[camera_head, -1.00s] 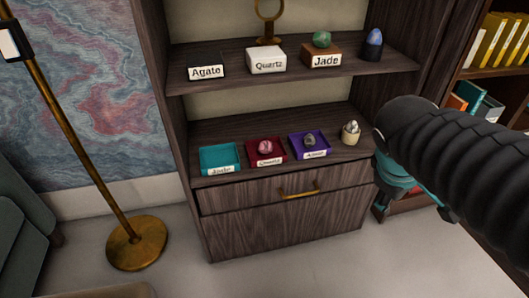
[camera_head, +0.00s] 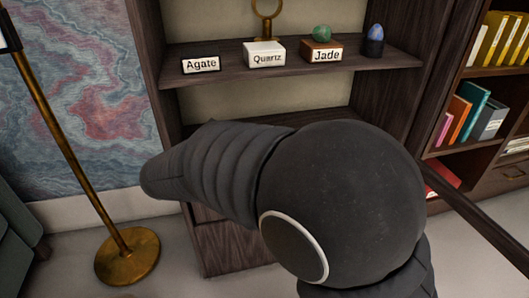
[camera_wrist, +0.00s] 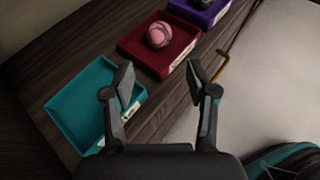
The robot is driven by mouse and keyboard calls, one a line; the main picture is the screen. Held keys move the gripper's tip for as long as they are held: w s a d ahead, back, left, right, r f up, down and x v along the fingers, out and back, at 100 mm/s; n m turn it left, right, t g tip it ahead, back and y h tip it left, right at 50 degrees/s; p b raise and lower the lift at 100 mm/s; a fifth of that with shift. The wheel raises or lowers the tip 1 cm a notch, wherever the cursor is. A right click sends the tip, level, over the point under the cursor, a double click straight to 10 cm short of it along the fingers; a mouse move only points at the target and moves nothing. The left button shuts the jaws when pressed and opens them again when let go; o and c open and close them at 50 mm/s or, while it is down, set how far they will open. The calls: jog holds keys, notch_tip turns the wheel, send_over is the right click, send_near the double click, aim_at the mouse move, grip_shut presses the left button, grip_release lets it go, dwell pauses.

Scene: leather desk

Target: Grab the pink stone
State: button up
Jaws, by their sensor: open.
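The pink stone (camera_wrist: 159,34) sits in the dark red tray (camera_wrist: 129,48) on the lower shelf, seen in the wrist view. My gripper (camera_wrist: 160,80) is open and empty. In the wrist view its two fingers point toward the red tray, and the stone lies beyond the fingertips, apart from them. The left finger overlaps the edge of the teal tray (camera_wrist: 62,108). In the head view my arm hides the lower shelf, the trays and the gripper.
The teal tray looks empty. A purple tray (camera_wrist: 188,10) with a dark stone lies beyond the red one. A brass drawer handle (camera_wrist: 224,64) runs along the cabinet front. On the upper shelf stand the Agate sign (camera_head: 201,65), Quartz block (camera_head: 264,55) and Jade block (camera_head: 322,52) bearing a green stone.

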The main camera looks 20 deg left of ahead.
jog(key=b+x, duration=0.1)
jog(key=x, duration=0.6)
jog(key=shift+d, duration=0.1)
jog(key=shift+b+x, duration=0.4)
jog(key=shift+x, duration=2.65)
jog(key=c, duration=1)
